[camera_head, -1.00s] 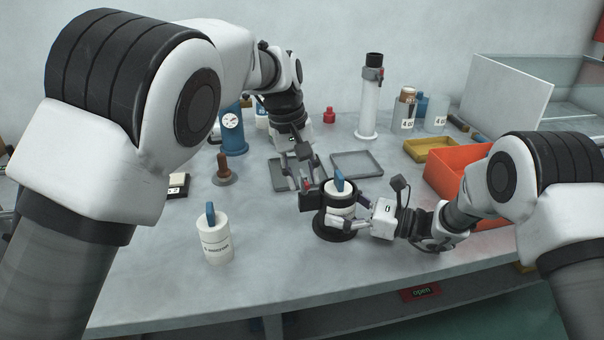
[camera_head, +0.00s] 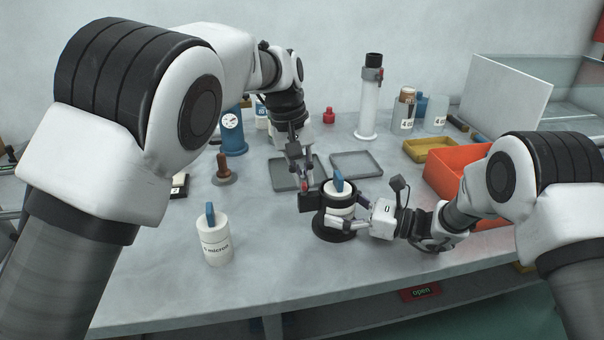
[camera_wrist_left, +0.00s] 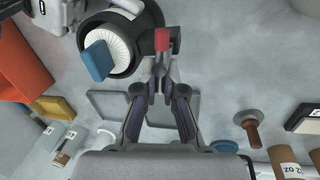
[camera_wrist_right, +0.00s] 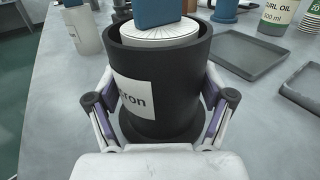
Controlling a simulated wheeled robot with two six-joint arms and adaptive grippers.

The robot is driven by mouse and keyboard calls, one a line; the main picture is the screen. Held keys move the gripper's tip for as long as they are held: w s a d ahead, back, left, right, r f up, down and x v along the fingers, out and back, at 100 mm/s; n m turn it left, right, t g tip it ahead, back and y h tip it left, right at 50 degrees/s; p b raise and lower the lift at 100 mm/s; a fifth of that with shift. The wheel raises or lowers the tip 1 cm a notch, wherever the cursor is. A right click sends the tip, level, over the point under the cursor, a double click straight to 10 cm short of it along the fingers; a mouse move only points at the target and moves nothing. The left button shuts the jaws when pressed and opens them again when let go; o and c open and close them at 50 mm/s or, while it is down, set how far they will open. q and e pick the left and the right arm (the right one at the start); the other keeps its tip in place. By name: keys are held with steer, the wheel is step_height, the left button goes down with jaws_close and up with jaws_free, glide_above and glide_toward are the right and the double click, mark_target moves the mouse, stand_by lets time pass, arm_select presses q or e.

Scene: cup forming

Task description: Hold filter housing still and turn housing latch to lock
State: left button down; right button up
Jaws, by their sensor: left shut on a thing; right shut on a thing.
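The filter housing (camera_head: 337,233) is a black upright cup on a round base at the table's middle. A white ribbed filter (camera_head: 341,197) with a blue tab (camera_head: 338,181) sits inside it; this also shows in the left wrist view (camera_wrist_left: 110,50). My right gripper (camera_wrist_right: 160,108) is shut around the housing, one finger on each side. The red-tipped housing latch (camera_wrist_left: 161,40) stands at the housing's side, left of it in the head view. My left gripper (camera_wrist_left: 161,78) is shut on the latch just at the red tip; the exact contact is partly hidden.
A white filter with a blue tab (camera_head: 216,245) stands at front left. Two grey trays (camera_head: 357,165) lie behind the housing. An orange bin (camera_head: 455,172) and a yellow tray (camera_head: 430,149) are at right. A brown-handled tool (camera_head: 223,172) stands at left.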

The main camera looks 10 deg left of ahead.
arm_select(q)
steer(key=m, duration=0.3)
steer(key=m+g, duration=0.1)
steer(key=shift+d, duration=0.3)
arm_select(e)
steer(key=shift+w+d, duration=0.1)
steer(key=shift+w, duration=0.05)
arm_select(q)
steer(key=m, duration=0.4)
steer(key=shift+s+d+g, duration=0.15)
steer(key=shift+d+g, duration=0.05)
steer(key=shift+g, duration=0.1)
steer(key=m, duration=0.3)
steer(key=shift+s+d+m+g+y, duration=0.15)
steer(key=shift+m+g+y, duration=0.15)
steer(key=shift+y, duration=0.1)
steer(key=m, duration=0.4)
steer(key=shift+s+d+y, duration=0.1)
steer(key=shift+s+y, duration=0.15)
steer(key=shift+y, duration=0.15)
steer(key=c, duration=1.2)
jaws_free()
steer(key=shift+d, duration=0.1)
